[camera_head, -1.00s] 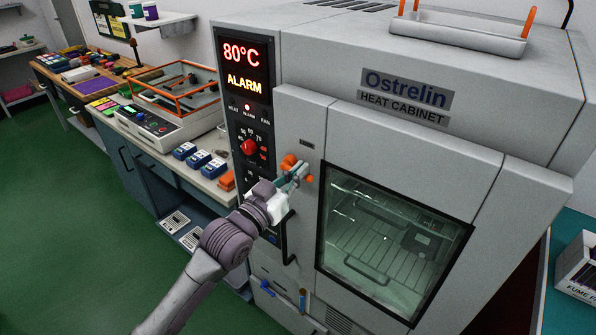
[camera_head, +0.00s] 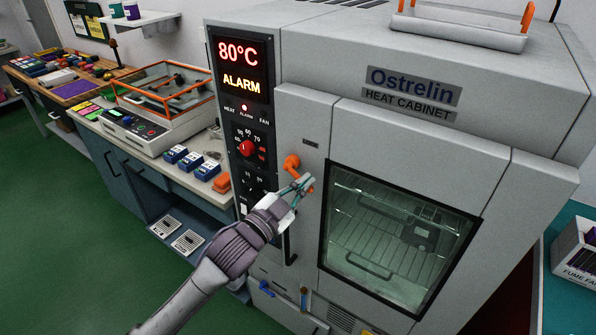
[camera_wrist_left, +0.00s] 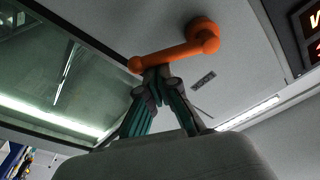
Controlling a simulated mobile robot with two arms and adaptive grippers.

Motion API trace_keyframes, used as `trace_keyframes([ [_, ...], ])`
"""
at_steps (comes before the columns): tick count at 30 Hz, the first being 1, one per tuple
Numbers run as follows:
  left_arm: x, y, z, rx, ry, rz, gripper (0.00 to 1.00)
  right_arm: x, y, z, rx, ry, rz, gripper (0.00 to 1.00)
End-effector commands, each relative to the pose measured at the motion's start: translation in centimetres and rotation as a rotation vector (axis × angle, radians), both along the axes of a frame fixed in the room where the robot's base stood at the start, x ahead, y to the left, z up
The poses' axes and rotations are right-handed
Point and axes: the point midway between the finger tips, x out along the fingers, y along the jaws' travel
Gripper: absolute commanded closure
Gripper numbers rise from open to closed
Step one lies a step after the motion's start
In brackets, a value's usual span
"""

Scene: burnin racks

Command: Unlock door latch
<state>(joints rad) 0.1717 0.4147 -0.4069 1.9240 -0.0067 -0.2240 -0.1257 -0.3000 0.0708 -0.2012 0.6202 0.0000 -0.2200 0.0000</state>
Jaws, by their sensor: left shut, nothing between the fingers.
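The orange door latch (camera_head: 291,163) is on the grey front of the heat cabinet (camera_head: 306,125), left of the door window. Its arm slants down and right to a small round knob. My left gripper (camera_head: 305,182) is at the lower part of the latch and covers some of it. In the left wrist view the latch (camera_wrist_left: 180,50) runs from its round hub to the knob, and the shut, empty fingertips (camera_wrist_left: 156,74) are at the latch arm's edge; I cannot tell whether they touch. The door is closed. My right gripper is not in view.
A dark vertical handle (camera_head: 290,243) is below my left gripper. The control panel (camera_head: 243,110) shows 80°C and ALARM. A bench with blue boxes (camera_head: 207,170) and an orange-framed device (camera_head: 165,85) stands at left. Green floor is clear at lower left.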

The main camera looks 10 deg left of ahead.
Motion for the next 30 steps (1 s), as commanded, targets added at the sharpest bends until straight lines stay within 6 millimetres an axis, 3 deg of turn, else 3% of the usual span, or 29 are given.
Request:
trace_keyframes([
  [9,0.3,0.7,-1.5,0.288,-0.104,0.0,1.0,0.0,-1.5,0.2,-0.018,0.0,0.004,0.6],
  [30,1.0,2.9,-3.6,0.846,-0.307,-0.001,1.0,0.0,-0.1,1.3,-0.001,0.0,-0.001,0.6],
])
